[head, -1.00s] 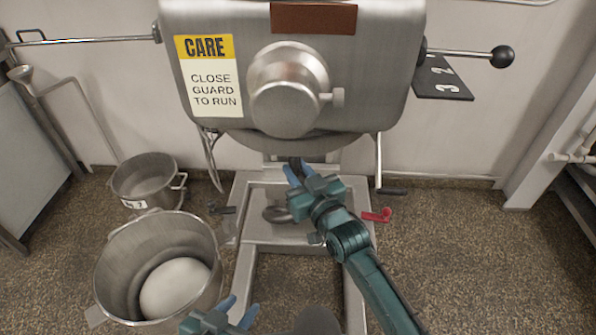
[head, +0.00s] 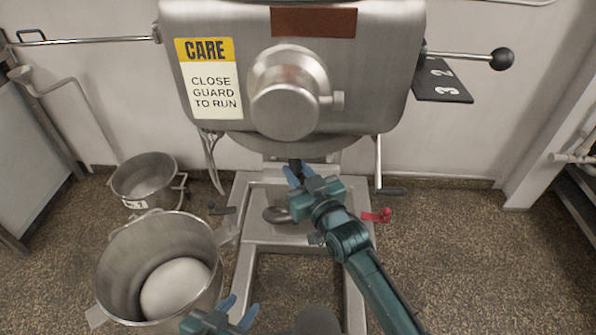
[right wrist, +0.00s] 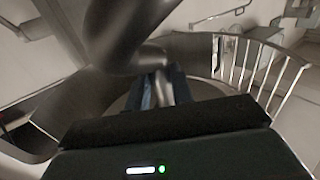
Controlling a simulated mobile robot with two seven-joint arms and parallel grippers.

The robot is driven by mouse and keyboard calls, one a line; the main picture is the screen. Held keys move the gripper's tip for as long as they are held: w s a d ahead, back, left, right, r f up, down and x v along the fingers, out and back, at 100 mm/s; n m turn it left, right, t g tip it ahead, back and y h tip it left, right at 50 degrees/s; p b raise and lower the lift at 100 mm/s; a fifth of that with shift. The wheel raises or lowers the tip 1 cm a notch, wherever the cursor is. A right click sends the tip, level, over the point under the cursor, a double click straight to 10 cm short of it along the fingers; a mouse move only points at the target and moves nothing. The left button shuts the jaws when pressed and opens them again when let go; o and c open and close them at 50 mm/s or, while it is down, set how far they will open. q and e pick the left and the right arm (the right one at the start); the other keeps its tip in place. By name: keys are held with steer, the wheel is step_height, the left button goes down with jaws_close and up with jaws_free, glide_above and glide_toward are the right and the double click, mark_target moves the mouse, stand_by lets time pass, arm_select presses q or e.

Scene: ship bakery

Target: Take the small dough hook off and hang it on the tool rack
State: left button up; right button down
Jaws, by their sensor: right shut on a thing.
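The small dough hook (head: 277,214) is grey metal, below the mixer head (head: 215,50). Its curved lower end shows left of my right gripper (head: 296,177), and the gripper covers much of the rest. My right gripper is shut on the hook. In the right wrist view the hook (right wrist: 125,30) looms large and dark, with the blue fingers (right wrist: 160,88) around a metal part of it. Whether its top is still joined to the mixer cannot be told. My left gripper (head: 240,308) is open and empty at the bottom, beside the large bowl. I cannot make out the tool rack for certain.
A large steel bowl (head: 118,258) with pale dough (head: 178,288) stands at lower left. A smaller bowl (head: 145,172) is behind it. The mixer base (head: 250,195) has a red handle (head: 377,215) at its right. The floor at right (head: 470,260) is clear.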

steer(key=shift+r, duration=0.6)
steer(key=shift+w+f, duration=0.1)
steer(key=shift+f+b, duration=0.7)
steer(key=shift+f, duration=0.25)
step_height(320, 180, down, 4)
steer(key=b, duration=0.2)
steer(key=shift+b, duration=0.3)
steer(key=shift+s, duration=0.2)
steer(key=shift+p+v, duration=1.75)
steer(key=shift+v, duration=1)
steer(key=shift+w, duration=0.1)
